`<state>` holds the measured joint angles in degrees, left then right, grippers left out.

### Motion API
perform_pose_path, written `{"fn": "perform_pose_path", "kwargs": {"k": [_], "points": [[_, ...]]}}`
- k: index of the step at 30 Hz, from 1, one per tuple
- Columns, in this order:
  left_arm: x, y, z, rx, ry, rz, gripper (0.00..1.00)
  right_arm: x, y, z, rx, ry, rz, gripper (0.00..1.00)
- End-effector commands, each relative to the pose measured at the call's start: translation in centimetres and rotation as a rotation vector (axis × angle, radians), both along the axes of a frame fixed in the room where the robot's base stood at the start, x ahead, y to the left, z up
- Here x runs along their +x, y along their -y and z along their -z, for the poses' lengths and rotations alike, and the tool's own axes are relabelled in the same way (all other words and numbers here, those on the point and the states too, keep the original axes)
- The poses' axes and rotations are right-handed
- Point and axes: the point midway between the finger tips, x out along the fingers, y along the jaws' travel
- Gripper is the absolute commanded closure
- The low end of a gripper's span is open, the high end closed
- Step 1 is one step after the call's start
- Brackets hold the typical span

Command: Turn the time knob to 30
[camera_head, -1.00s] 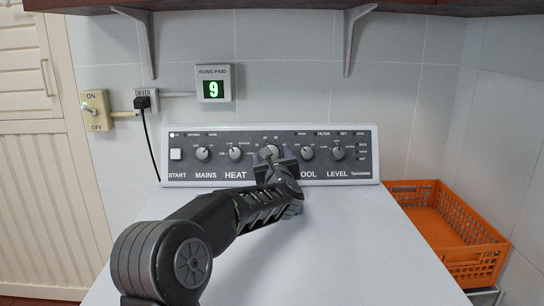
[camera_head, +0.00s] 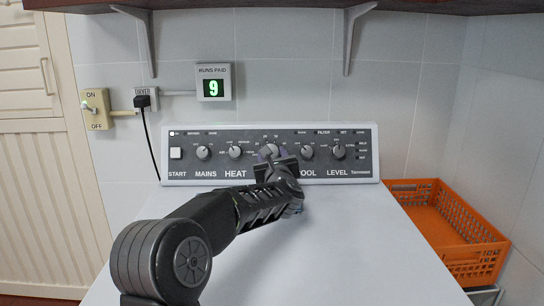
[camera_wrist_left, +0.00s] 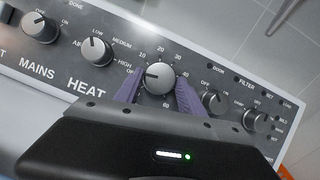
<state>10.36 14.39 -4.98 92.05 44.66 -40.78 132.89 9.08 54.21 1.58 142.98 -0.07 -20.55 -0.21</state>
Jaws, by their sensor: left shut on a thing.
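The time knob (camera_wrist_left: 158,77) is a round grey dial in the middle of the control panel, with numbers from 10 to 60 around it. In the head view the knob (camera_head: 270,151) is partly hidden by my gripper. My left gripper (camera_wrist_left: 159,92) has its two purple fingers on either side of the knob, shut on it. In the head view the gripper (camera_head: 274,158) reaches the panel from below. My right gripper is not in view.
The grey panel (camera_head: 187,171) also carries the start button (camera_head: 175,154), the heat knob (camera_head: 235,153) to the left and another knob (camera_head: 307,153) close on the right. An orange crate (camera_head: 440,225) stands at the right. A display (camera_head: 213,88) above reads 9.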

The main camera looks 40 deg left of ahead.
Motion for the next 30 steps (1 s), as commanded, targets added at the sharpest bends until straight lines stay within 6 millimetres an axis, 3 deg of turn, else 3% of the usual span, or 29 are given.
{"fn": "perform_pose_path", "kwargs": {"k": [14, 24, 30], "points": [[-0.2, -0.2, 0.4, 0.094, -0.076, 0.056, 0.94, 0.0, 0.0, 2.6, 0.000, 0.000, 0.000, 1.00], [-0.4, -0.5, 0.4, 0.287, -0.238, 0.173, 0.94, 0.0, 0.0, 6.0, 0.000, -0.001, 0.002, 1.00], [-0.5, -0.7, 0.1, 0.419, -0.350, 0.253, 0.94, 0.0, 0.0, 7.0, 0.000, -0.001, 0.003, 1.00]]}}
